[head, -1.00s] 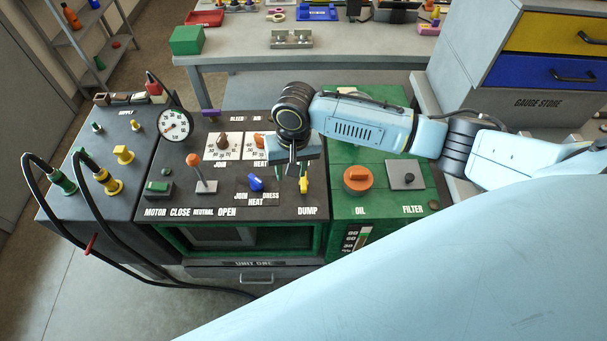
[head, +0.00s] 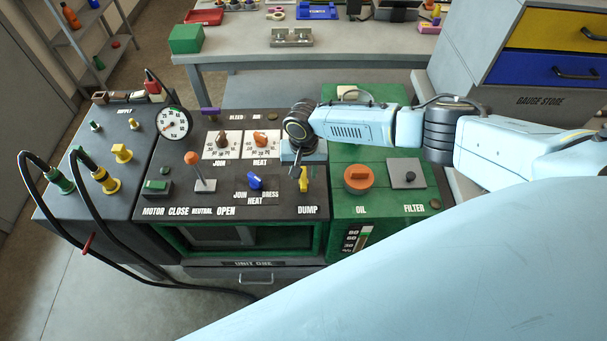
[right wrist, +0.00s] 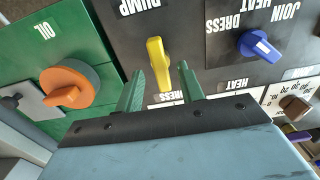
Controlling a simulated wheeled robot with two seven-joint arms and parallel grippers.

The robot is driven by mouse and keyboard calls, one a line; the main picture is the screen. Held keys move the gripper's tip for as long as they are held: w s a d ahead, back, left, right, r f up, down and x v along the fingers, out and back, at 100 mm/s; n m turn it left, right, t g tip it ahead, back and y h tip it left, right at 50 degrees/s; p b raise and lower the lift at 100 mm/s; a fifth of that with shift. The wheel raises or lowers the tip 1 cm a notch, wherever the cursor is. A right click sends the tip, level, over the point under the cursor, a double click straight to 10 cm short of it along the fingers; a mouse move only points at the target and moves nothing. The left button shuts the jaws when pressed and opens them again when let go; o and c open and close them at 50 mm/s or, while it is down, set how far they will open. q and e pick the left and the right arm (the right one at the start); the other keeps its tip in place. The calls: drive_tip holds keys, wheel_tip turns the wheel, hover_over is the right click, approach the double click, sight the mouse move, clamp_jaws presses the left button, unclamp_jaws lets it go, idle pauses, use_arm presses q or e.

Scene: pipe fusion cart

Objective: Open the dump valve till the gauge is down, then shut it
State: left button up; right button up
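The yellow dump valve lever (head: 304,181) stands on the dark console top, just behind the DUMP label. It also shows in the right wrist view (right wrist: 156,62), upright in the picture. My right gripper (head: 301,167) is over the console at the lever. In the right wrist view, its two green fingers (right wrist: 159,76) are apart, with the lever in the gap between them and no visible grip on it. The round white pressure gauge (head: 174,124) stands at the console's back left; its needle is too small to read surely. My left gripper is not in view.
The blue selector knob (head: 255,183) is left of the lever, and the orange OIL knob (head: 358,178) is on the green panel to its right. Dials (head: 260,141) lie behind. A lever with an orange ball (head: 191,158) stands farther left. Black hoses (head: 80,220) loop at the left.

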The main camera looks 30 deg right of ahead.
drive_tip(key=shift+f, duration=0.85)
drive_tip(key=shift+c, duration=0.5)
clamp_jaws()
